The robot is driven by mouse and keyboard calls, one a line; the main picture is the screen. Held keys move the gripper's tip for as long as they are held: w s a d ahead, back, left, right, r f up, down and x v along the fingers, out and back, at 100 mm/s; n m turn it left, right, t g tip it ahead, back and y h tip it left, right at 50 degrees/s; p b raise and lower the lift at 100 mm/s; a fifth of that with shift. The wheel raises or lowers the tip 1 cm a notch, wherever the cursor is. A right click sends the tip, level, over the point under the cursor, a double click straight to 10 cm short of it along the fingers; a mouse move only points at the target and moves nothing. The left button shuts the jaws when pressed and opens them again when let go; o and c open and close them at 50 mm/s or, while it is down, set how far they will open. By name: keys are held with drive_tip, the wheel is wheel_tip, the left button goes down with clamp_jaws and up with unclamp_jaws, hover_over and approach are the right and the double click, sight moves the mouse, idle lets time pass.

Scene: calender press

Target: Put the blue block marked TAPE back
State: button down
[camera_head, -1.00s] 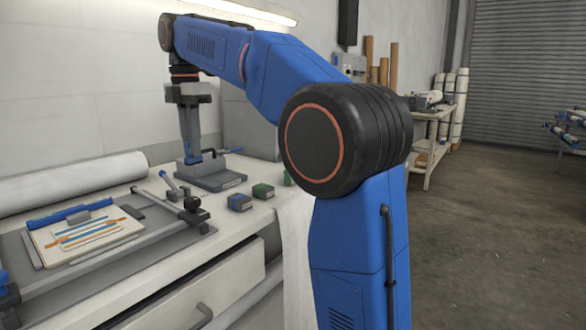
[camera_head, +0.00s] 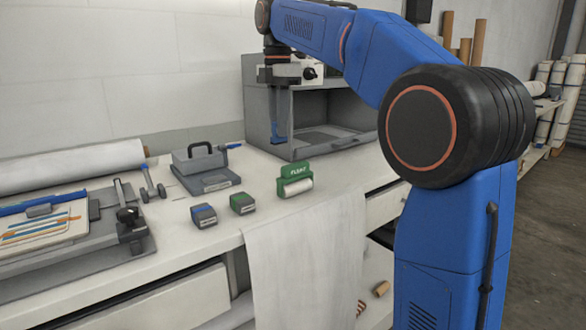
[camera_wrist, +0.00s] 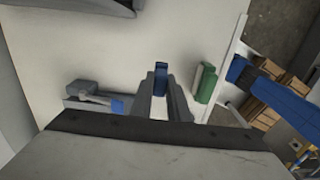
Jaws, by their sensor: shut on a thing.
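My gripper (camera_head: 278,128) hangs pointing down, well above the bench, in front of the grey open-fronted box. It is shut on a narrow blue piece (camera_wrist: 160,79), which shows between the fingers in the wrist view. No TAPE lettering can be read on it. A small dark block with a blue top (camera_head: 204,216) lies on the bench near the front edge, beside a similar block with a green top (camera_head: 243,203). Its marking is too small to read.
The grey box (camera_head: 267,115) stands at the back. A green holder with a white roll (camera_head: 293,170) stands before it. A grey press (camera_head: 204,175) is to the left. A white sheet (camera_head: 305,255) hangs over the front edge.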

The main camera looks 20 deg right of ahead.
wheel_tip(320, 180, down, 9)
drive_tip(key=shift+f, duration=0.15)
idle(0.4)
drive_tip(key=shift+f, duration=0.1)
drive_tip(key=c, duration=1.7)
unclamp_jaws()
wheel_tip(320, 180, up, 12)
drive_tip(key=shift+r, duration=0.15)
drive_tip(key=shift+s, duration=0.1)
